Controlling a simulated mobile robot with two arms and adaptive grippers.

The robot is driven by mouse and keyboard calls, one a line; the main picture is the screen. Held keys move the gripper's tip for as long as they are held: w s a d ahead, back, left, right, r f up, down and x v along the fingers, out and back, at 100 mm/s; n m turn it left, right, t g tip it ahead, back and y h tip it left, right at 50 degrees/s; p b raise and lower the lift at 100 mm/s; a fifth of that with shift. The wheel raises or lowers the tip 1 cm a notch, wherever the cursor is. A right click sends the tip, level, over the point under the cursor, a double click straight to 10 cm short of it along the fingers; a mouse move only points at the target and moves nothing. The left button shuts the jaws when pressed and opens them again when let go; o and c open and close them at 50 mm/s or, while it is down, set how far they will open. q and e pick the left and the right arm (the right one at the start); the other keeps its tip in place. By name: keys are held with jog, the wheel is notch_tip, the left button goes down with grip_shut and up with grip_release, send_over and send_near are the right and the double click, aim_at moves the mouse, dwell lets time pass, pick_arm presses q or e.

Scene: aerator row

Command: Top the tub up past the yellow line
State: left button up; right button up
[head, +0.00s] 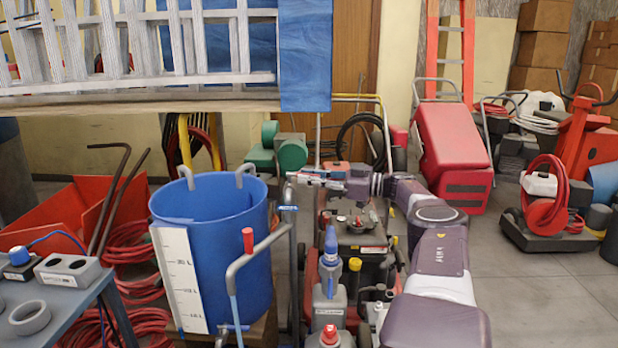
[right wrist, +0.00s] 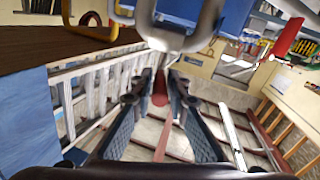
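The blue tub (head: 215,240) stands left of centre in the head view, with a white litre scale (head: 180,280) on its front. I cannot make out a yellow line, and the water level inside does not show. A grey bent pipe (head: 262,243) with a red grip (head: 248,240) stands at the tub's right side. My right gripper (head: 305,180) is just right of the tub, pointing left towards the pipework. In the right wrist view its fingers (right wrist: 160,82) are apart, with grey pipework (right wrist: 165,40) just beyond them. My left gripper is not in view.
A grey bench (head: 60,300) is at the lower left. Red hoses (head: 130,255) lie behind it. A cart with bottles (head: 330,285) stands right of the tub. A ladder (head: 140,50) hangs above. Open floor (head: 540,290) is at the right.

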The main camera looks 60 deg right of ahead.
jog(key=shift+o, duration=1.2)
jog(key=shift+s+f, duration=0.1)
jog(key=shift+s, duration=0.3)
jog(key=s+d, duration=0.1)
jog(key=s, duration=0.5)
jog(key=shift+s, duration=0.35)
jog(key=shift+d, duration=0.1)
